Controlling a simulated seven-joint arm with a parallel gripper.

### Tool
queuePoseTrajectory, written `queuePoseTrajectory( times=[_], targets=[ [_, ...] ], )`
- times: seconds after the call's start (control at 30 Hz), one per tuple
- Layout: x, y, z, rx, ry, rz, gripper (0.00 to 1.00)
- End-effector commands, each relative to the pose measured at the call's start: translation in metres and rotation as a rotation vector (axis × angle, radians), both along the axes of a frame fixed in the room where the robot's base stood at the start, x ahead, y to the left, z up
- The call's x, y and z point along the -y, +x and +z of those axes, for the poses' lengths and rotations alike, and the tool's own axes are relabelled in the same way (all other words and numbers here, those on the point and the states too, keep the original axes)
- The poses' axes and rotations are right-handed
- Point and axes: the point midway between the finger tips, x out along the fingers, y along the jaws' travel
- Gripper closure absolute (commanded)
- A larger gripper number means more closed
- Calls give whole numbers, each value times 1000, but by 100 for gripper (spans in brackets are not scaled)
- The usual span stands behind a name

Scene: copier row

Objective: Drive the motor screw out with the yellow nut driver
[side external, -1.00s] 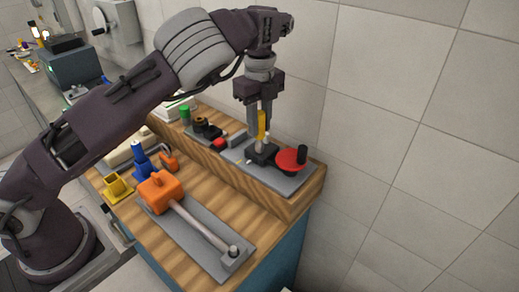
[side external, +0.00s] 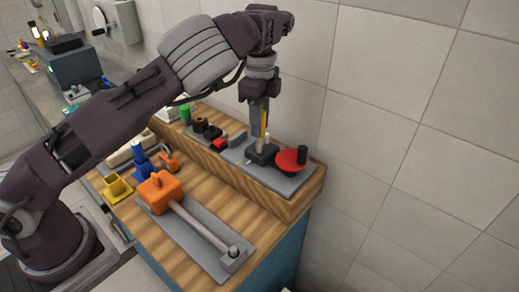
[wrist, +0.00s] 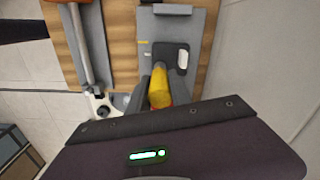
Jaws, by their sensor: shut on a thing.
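My gripper (side external: 262,122) points down over the grey plate on the raised ledge and is shut on the yellow nut driver (side external: 264,124). The driver's yellow handle (wrist: 159,86) shows between the fingers in the wrist view. It stands roughly upright, its lower end at the small black motor block (side external: 262,154). The screw itself is hidden, and I cannot tell how the driver's tip sits on it. A red disc (side external: 289,159) with a black knob (side external: 302,152) is just right of the block, on the same grey plate (side external: 285,183).
An orange block (side external: 160,190) with a grey rod lies on a lower grey plate (side external: 190,238). A yellow holder (side external: 117,188) and a blue part (side external: 142,165) stand left. Black parts (side external: 206,128) and a green cylinder (side external: 185,115) are behind. A tiled wall rises behind the ledge.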

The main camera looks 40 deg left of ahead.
Motion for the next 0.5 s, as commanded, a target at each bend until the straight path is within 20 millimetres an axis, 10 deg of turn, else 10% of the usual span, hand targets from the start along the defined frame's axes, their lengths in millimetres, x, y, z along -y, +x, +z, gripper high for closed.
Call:
queuePoseTrajectory(
  times=[0.23,0.5],
  targets=[
    [-1,0,8,0,1,-49,100],
    [-1,0,9,3,-1,-683,100]
  ],
)
